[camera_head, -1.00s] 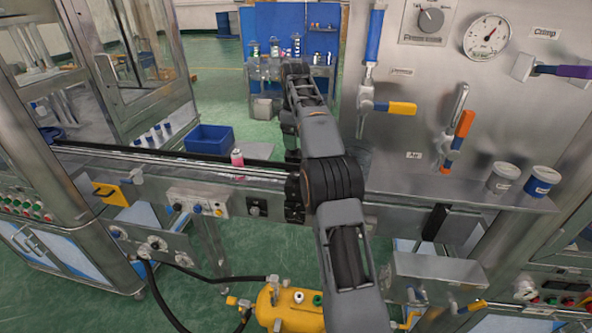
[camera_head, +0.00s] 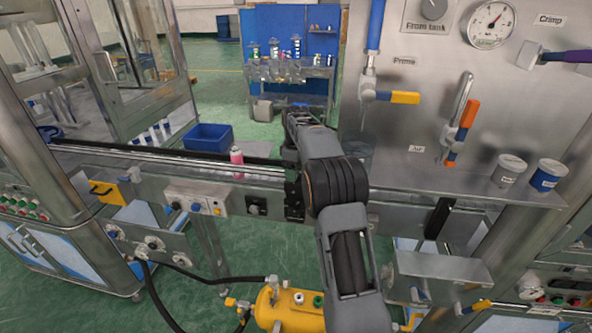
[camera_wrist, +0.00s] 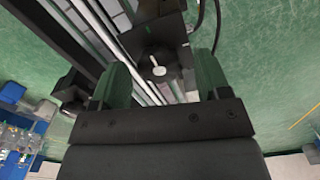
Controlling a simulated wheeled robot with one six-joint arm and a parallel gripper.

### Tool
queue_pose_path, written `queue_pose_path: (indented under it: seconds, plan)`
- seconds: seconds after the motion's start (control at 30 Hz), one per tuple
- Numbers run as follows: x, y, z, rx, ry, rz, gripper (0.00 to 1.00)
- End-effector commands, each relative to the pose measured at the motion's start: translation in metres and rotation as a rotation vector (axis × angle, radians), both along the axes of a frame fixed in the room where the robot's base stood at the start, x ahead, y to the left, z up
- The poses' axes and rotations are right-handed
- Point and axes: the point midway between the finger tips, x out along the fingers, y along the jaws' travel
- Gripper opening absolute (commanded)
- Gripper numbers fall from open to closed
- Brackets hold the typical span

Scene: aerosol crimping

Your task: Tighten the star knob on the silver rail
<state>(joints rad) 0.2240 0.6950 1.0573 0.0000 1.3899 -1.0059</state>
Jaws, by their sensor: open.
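In the wrist view my gripper (camera_wrist: 161,68) is open, with one green finger on each side. Between and beyond the fingers is a dark, rounded part with a pale round-headed pin (camera_wrist: 159,71), beside the silver rail (camera_wrist: 101,25). I cannot tell for certain whether this dark part is the star knob, or whether a finger touches it. In the head view the silver rail (camera_head: 150,160) runs along the conveyor. My arm covers part of it, and my gripper's fingers cannot be made out there.
A pink can (camera_head: 237,163) stands on the conveyor left of my arm. A blue bin (camera_head: 208,138) is behind it. The panel at right carries an orange-handled lever (camera_head: 466,115) and a gauge (camera_head: 491,25). A yellow tank (camera_head: 290,309) is below on the green floor.

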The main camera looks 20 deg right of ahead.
Motion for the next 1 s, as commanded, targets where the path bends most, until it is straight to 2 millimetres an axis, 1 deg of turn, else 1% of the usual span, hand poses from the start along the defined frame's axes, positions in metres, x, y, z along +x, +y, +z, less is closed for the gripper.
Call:
queue_pose_path:
  seconds: [0.33, 0.83, 1.0]
  plan:
    - [0.0002, 0.0002, -0.0023, -0.001, -0.001, 0.000, 0.69]
    - [0.0000, 0.0001, -0.0021, 0.000, 0.000, 0.000, 0.21]
    - [-0.0001, 0.0004, -0.0017, 0.001, 0.001, -0.009, 0.20]
